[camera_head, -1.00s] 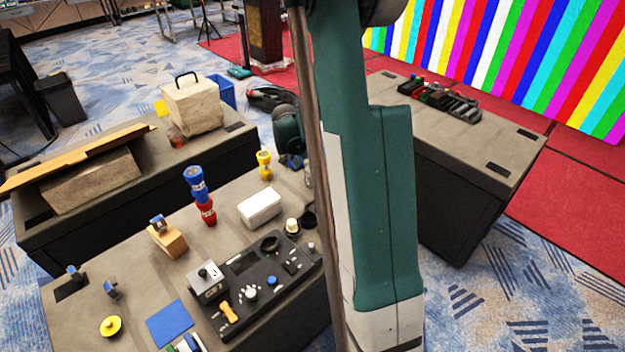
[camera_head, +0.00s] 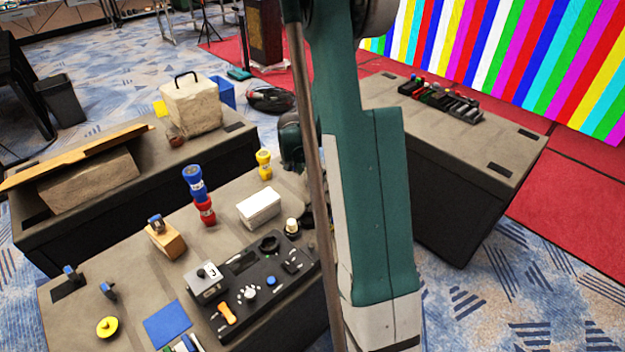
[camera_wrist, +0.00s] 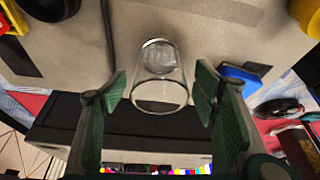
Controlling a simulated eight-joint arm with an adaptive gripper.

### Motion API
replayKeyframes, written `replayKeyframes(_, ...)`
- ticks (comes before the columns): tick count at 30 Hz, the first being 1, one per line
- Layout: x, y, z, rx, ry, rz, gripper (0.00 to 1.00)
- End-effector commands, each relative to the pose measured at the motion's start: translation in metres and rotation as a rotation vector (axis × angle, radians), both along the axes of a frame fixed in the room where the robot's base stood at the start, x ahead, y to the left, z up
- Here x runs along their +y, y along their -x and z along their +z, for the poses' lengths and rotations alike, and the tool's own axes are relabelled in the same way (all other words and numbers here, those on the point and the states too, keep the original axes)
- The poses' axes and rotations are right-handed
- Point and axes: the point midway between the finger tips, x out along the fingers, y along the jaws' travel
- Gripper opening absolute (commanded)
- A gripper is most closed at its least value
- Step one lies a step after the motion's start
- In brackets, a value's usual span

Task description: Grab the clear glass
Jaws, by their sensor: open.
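The clear glass (camera_wrist: 160,80) stands on the grey table top (camera_wrist: 95,25) in the wrist view. It is see-through, and its wide rim points toward the lower part of that picture. My gripper (camera_wrist: 163,98) is open, with one green finger pad on each side of the glass. A gap shows between the glass and each pad, so I see no contact. In the head view my arm hides the glass and most of my gripper.
A blue object (camera_wrist: 243,78) lies close beside the right finger. In the head view, the table also holds a white box (camera_head: 259,208), a yellow flashlight (camera_head: 264,165), blue and red flashlights and a black control panel (camera_head: 262,285).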

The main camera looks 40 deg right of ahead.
Motion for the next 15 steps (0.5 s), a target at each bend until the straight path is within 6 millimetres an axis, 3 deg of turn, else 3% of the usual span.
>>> replayKeyframes(6, 0.0001, 0.0, 0.0001, 0.0, 0.0, 0.0, 0.6)
replayKeyframes(14, 0.0001, 0.0, 0.0001, 0.0, 0.0, 0.0, 0.25)
replayKeyframes(15, 0.0001, 0.0, 0.0002, 0.0, 0.0, 0.0, 0.25)
